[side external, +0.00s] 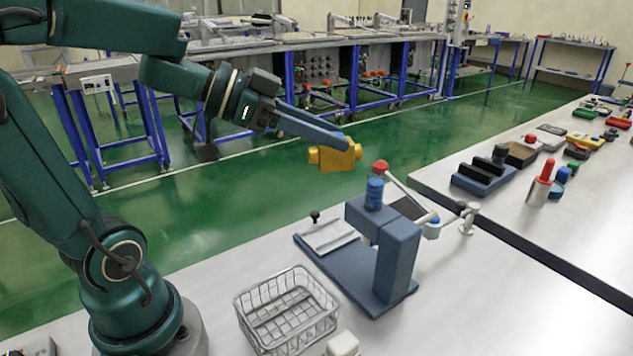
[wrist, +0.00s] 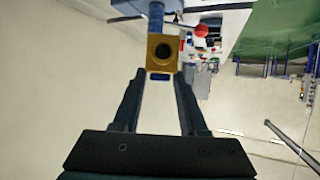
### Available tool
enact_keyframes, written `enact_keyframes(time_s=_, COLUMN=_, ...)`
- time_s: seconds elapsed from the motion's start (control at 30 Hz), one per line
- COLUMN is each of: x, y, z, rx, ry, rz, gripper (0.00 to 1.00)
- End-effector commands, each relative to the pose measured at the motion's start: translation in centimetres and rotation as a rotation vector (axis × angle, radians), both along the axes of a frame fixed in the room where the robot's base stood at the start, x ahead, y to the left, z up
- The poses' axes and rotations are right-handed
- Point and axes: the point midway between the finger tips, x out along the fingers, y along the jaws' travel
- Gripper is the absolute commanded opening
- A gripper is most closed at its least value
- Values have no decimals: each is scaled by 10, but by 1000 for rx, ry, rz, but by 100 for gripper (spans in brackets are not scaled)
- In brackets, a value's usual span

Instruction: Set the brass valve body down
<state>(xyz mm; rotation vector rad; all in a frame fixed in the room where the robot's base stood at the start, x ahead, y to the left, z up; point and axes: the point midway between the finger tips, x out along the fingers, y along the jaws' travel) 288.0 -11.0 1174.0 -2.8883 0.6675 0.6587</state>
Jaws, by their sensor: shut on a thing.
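The brass valve body (side external: 335,155) is a yellow block with short round stubs, held in the air above the table's far edge in the side external view. In the wrist view the valve body (wrist: 162,54) shows a square face with a dark round bore. My gripper (side external: 345,146) is shut on the valve body; its two dark fingers (wrist: 160,75) reach to either side of it in the wrist view. The far side of the valve body is hidden.
A blue press-like stand (side external: 392,255) with a red-topped blue cylinder (side external: 375,190) stands just right of and below the valve body. A wire basket (side external: 287,312) sits at the front. A second table (side external: 480,215) at the right holds several parts. Bare table (side external: 470,310) lies right of the stand.

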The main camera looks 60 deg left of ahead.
Motion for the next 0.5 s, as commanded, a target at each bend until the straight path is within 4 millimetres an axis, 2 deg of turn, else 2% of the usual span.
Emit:
enact_keyframes(time_s=0.27, x=-9, y=-5, z=-15, rx=-6, ry=3, rz=-154, gripper=0)
enact_keyframes(time_s=0.5, x=-23, y=-7, z=-34, rx=-8, ry=3, rz=-388, gripper=0)
